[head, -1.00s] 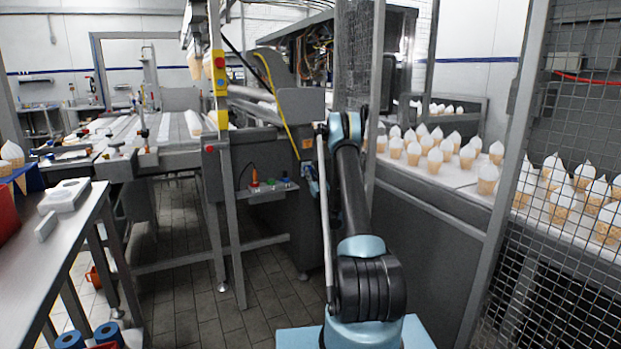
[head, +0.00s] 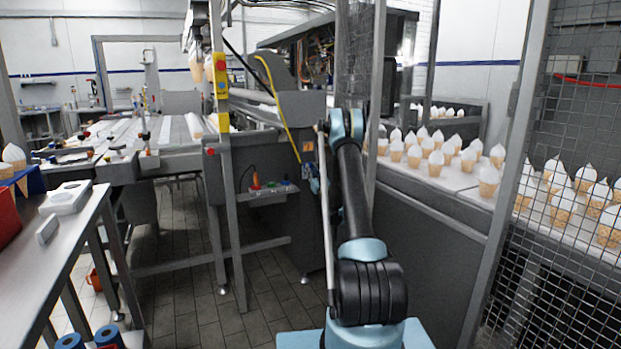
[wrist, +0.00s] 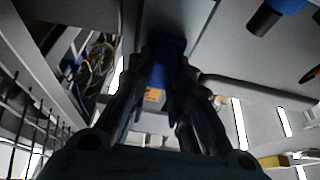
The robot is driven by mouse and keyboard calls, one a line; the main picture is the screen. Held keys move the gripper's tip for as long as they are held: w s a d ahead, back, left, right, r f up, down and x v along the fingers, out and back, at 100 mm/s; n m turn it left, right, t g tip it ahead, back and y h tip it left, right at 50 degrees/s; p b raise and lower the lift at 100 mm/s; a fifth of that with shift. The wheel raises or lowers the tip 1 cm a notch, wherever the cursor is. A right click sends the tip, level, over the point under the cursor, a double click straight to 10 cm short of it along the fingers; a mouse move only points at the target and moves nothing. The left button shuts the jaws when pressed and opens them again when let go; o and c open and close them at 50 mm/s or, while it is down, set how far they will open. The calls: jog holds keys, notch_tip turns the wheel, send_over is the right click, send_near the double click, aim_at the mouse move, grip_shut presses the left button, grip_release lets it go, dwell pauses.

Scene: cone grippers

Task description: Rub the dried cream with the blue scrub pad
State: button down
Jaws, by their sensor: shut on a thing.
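My gripper (wrist: 160,75) is shut on the blue scrub pad (wrist: 167,48), which shows between the fingers in the wrist view. A grey surface lies close beyond the pad; I cannot tell whether the pad touches it. In the head view my arm reaches forward toward the grey machine cabinet (head: 291,205), and most of the gripper is hidden behind the arm. I cannot make out the dried cream in either view.
A conveyor (head: 440,182) with several filled cones runs along the right, behind a mesh guard (head: 560,240). A steel table (head: 75,235) with a white block (head: 66,196) stands at the left. Tiled floor (head: 190,290) is free between table and machine.

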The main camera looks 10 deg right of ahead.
jog(key=shift+r, duration=0.45)
jog(key=shift+w+f, duration=0.1)
jog(key=c, duration=2.4)
grip_release()
jog(key=shift+w+a+f, duration=0.1)
jog(key=shift+w+f, duration=0.05)
jog(key=shift+f, duration=1.75)
jog(key=c, duration=2.4)
grip_release()
jog(key=c, duration=2.4)
grip_release()
jog(key=shift+s+f, duration=0.15)
jog(key=shift+s, duration=0.05)
jog(key=shift+s+d, duration=0.3)
jog(key=shift+s, duration=0.6)
jog(key=shift+s+d, duration=0.35)
jog(key=shift+s, duration=0.55)
jog(key=shift+s+d, duration=0.3)
jog(key=shift+s, duration=0.6)
